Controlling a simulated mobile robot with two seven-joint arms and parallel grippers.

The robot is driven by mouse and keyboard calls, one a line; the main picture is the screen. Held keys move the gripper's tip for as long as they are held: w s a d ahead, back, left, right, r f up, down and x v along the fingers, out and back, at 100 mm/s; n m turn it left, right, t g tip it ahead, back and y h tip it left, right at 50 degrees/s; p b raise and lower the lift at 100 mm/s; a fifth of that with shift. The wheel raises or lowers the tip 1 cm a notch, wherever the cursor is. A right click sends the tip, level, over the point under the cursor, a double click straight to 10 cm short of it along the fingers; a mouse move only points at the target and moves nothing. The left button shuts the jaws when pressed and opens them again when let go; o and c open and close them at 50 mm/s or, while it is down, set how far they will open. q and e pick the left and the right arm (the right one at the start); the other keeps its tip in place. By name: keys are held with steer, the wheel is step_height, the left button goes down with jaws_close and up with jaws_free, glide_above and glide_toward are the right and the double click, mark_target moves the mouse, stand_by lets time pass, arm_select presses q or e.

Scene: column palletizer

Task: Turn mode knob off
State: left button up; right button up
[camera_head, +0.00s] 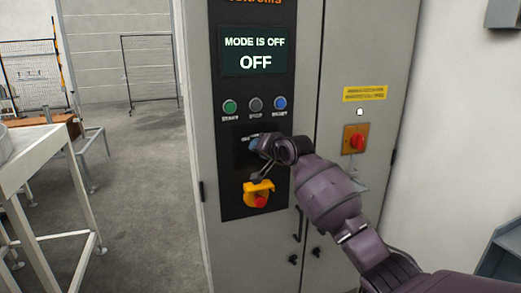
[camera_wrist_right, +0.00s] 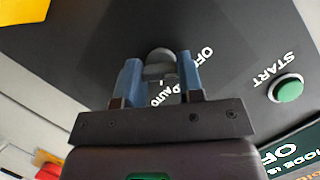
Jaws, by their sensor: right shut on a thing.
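The mode knob (camera_wrist_right: 160,58) is a dark grey rotary knob on the black control panel (camera_head: 231,180). My right gripper (camera_wrist_right: 159,72) is shut on it, with one blue finger on each side. Labels reading OFF and AUTO show beside the knob in the wrist view, partly covered by my fingers. In the head view my right gripper (camera_head: 256,146) is at the panel below the buttons and hides the knob. The screen (camera_head: 254,51) above reads "MODE IS OFF" and "OFF". My left gripper is not in view.
Green, dark and blue buttons (camera_head: 255,104) sit above the knob. A red emergency stop with a yellow guard (camera_head: 258,190) is just below my gripper. A red switch (camera_head: 355,139) is on the right cabinet door. Open floor (camera_head: 140,200) lies to the left.

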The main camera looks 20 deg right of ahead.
steer(key=o, duration=0.9)
steer(key=b+v, duration=0.1)
steer(key=v, duration=0.9)
steer(key=shift+s+d+r+b, duration=0.1)
steer(key=shift+s+b, duration=0.25)
